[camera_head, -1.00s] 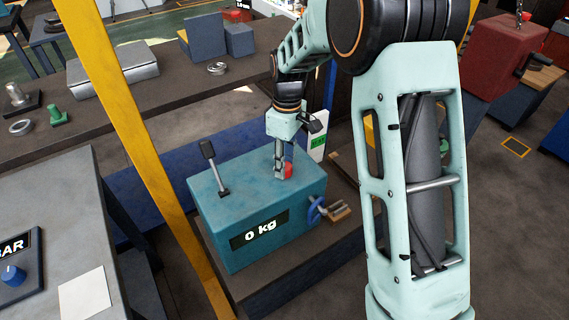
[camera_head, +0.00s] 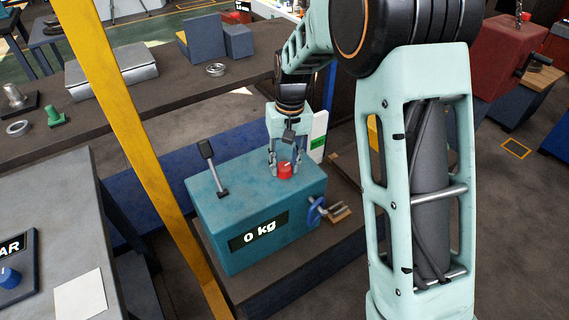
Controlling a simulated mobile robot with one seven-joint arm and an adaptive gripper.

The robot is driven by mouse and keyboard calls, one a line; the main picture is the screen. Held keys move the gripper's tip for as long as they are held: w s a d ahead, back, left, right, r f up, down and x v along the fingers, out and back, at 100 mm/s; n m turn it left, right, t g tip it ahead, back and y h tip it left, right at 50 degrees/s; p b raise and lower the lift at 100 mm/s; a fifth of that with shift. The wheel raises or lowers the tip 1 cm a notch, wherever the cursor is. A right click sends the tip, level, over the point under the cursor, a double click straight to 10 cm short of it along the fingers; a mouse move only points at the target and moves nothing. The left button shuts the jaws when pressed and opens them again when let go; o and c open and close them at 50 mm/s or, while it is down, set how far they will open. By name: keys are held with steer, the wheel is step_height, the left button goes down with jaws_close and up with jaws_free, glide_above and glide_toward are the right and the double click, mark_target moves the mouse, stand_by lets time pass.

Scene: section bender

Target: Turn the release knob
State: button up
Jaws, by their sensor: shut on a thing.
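The red release knob (camera_head: 285,171) sits on top of the teal box (camera_head: 215,225), near its right rear corner. My gripper (camera_head: 285,172) points down over the knob, with one finger on each side of it, shut on it. The far side of the knob is hidden. A lever (camera_head: 214,170) with a black handle rises from the left part of the box top. The box front has a black display (camera_head: 258,231) reading "0 kg".
A blue ring and a clamp-like part (camera_head: 325,211) are at the box's right side. A yellow post (camera_head: 140,150) stands close on the left. A grey bench (camera_head: 60,230) is at the lower left, and a dark table (camera_head: 130,115) is behind.

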mark_target(288, 166)
steer(key=shift+m, duration=0.6)
steer(key=o, duration=1.2)
steer(key=shift+c, duration=0.2)
steer(key=shift+r, duration=0.1)
step_height(288, 166, up, 12)
steer(key=shift+d, duration=0.45)
